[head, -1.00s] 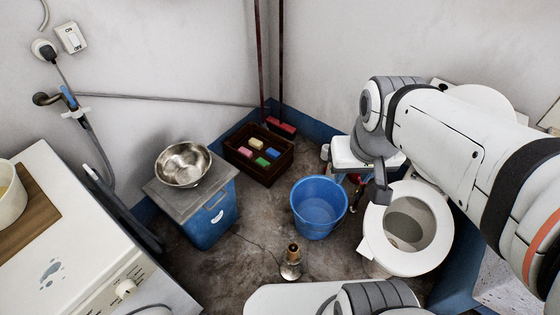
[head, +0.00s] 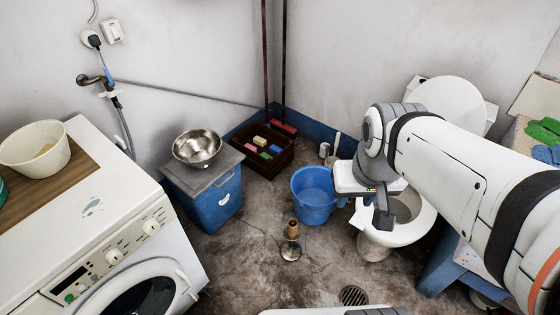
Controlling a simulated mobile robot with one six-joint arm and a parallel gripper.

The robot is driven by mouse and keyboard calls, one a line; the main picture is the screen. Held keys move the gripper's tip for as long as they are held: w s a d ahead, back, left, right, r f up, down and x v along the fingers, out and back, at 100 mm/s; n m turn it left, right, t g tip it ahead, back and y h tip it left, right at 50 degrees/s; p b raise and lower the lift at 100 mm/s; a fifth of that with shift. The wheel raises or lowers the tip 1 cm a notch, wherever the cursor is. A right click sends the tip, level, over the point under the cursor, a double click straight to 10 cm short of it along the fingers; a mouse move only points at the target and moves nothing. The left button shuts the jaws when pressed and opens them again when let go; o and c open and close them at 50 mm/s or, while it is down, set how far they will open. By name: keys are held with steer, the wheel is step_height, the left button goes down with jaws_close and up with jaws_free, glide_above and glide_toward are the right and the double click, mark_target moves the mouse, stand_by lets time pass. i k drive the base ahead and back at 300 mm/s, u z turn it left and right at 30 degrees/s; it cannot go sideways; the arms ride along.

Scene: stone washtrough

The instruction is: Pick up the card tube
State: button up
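A small brown cylinder (head: 292,229) stands upright on the concrete floor in the middle of the head view. It looks like the card tube, but it is too small to be certain. A round shiny metal piece (head: 290,251) lies right in front of it, and I cannot tell if they touch. My gripper (head: 383,218) hangs at the right, pointing down in front of the toilet, well apart from the brown cylinder. Its fingers show as one dark shape, so their opening cannot be made out. I see nothing held in it.
A blue bucket (head: 314,196) stands behind the cylinder, beside the toilet (head: 377,246). A blue box (head: 214,200) carries a metal bowl (head: 197,147). A washing machine (head: 120,240) fills the left. A dark crate (head: 281,161) sits in the corner.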

mark_target(292, 232)
steer(key=z, duration=0.15)
steer(key=i, duration=0.9)
steer(key=u, duration=0.05)
